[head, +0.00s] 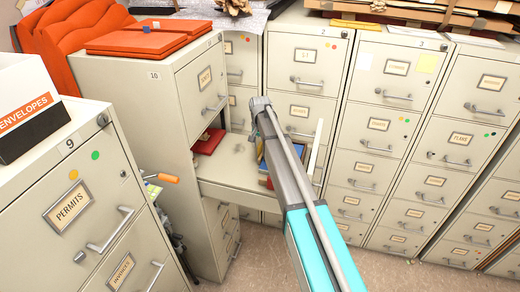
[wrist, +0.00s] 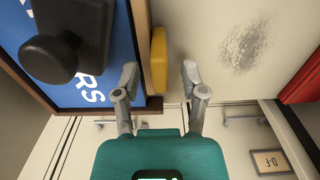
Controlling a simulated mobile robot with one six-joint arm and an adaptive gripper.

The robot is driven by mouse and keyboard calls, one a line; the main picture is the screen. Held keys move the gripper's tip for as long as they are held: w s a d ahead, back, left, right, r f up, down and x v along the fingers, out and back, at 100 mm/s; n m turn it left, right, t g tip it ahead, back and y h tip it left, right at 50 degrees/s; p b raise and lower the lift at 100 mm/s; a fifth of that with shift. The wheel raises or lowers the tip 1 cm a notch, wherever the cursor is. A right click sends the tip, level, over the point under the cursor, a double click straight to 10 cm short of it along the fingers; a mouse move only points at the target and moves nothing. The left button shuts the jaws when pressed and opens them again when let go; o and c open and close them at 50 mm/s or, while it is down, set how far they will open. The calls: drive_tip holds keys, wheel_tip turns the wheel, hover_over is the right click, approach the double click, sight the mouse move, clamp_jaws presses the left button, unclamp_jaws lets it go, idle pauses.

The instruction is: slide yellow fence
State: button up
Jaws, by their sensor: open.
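The yellow fence (wrist: 159,60) shows in the wrist view as a short yellow bar. It stands along the outer side of a brown wooden frame around a blue panel (wrist: 80,94) with white letters. My gripper (wrist: 160,75) is open, one finger over the frame's side and the other over the pale drawer floor. The yellow bar lies between and just beyond the fingertips; I cannot tell whether they touch it. In the head view my arm hides the gripper and most of the framed panel inside the open drawer (head: 225,168), and the yellow fence cannot be made out.
A black knobbed block (wrist: 68,45) sits on the blue panel. Filing cabinets (head: 390,125) crowd both sides; an orange handle (head: 168,178) sticks out at left.

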drive_tip(key=shift+f, duration=0.3)
clamp_jaws()
idle(0.3)
